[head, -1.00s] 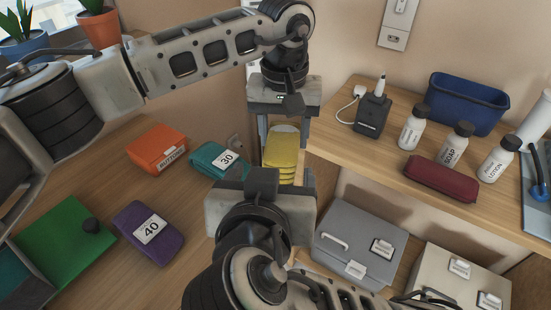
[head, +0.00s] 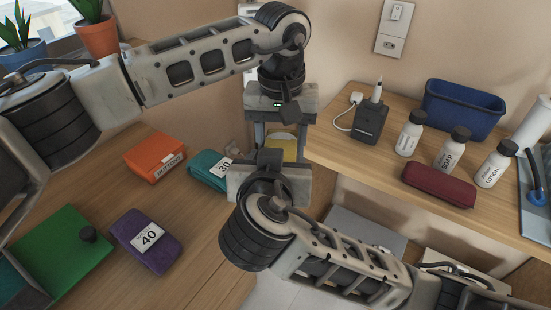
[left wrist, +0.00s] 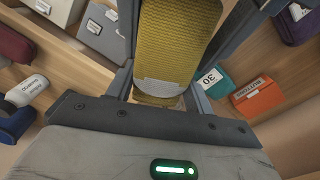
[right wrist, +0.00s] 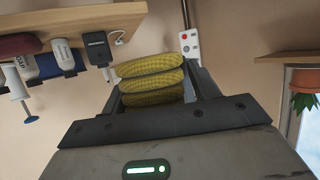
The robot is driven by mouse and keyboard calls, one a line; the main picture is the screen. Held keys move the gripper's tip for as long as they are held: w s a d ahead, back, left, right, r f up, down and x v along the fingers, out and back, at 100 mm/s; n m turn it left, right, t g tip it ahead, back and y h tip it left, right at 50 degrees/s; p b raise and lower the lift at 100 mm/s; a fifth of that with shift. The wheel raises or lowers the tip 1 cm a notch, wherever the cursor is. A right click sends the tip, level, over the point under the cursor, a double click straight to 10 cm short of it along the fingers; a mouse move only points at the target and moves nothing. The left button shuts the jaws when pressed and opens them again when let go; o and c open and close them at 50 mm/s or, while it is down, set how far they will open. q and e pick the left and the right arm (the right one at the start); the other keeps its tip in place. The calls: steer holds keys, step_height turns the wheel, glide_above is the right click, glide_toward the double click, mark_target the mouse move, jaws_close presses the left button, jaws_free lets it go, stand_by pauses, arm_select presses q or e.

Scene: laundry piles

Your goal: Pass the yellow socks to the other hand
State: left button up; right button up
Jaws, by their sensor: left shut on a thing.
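The yellow socks (head: 283,143) are a folded, ribbed bundle held upright above the desk. My left gripper (head: 281,152) comes down from above and is shut on them. They fill the space between its fingers in the left wrist view (left wrist: 178,45). My right gripper (head: 270,180) is right below, its body hiding the lower part of the socks in the head view. In the right wrist view the folded layers of the socks (right wrist: 152,82) lie between its spread fingers. It looks open around them; contact is hard to tell.
An orange box (head: 155,157), a teal bundle (head: 208,168) and a purple bundle (head: 146,240) lie on the left desk. The right shelf holds bottles (head: 452,150), a charger (head: 370,121), a maroon case (head: 438,184) and a blue bin (head: 464,108).

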steer(key=shift+a, duration=0.1)
steer(key=c, duration=0.5)
arm_select(q)
steer(key=o, duration=1.1)
steer(key=shift+d, duration=0.1)
steer(key=shift+c, duration=0.2)
steer(key=shift+r, duration=0.1)
